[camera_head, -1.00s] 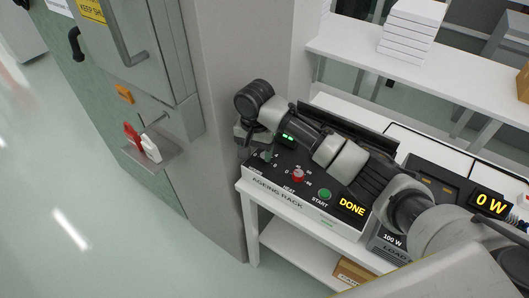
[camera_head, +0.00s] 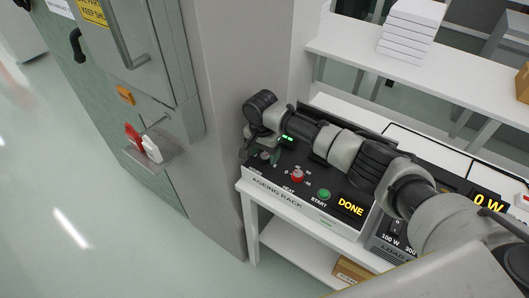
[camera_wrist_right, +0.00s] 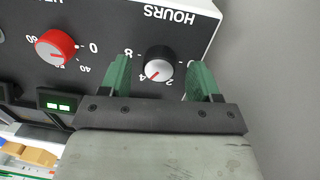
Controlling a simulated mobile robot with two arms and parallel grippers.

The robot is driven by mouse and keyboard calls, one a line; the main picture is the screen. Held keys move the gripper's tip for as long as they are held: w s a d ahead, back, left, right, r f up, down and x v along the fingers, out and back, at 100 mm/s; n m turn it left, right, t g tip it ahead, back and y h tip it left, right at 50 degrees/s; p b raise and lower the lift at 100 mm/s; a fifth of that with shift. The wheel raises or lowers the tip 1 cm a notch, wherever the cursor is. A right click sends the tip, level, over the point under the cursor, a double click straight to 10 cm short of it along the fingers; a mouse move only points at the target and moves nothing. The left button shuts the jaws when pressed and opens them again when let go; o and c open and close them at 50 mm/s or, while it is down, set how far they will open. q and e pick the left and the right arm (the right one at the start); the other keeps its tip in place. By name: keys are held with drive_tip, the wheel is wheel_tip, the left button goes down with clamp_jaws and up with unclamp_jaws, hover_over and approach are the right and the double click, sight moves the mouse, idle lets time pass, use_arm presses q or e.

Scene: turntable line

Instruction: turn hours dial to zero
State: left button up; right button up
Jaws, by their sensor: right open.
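The hours dial (camera_wrist_right: 158,62) is a round black knob with a silver face, beside the HOURS lettering in the right wrist view. Its red pointer line points to the lower left, close to the 4. My right gripper (camera_wrist_right: 159,66) is open, with one green finger on each side of the dial. A gap shows between the fingers and the knob. In the head view my right gripper (camera_head: 255,152) is at the left end of the ageing rack panel (camera_head: 262,179), and the dial is hard to make out there. My left gripper is not in view.
The red heat dial (camera_head: 297,175) sits next to the hours dial, with the green start button (camera_head: 324,194) and a lit DONE display (camera_head: 351,208) further right. A grey pillar (camera_head: 222,150) stands close to the rack's left. A shelf (camera_head: 400,75) runs behind.

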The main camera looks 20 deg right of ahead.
drive_tip(key=shift+f, duration=0.4)
drive_tip(key=shift+c, duration=0.3)
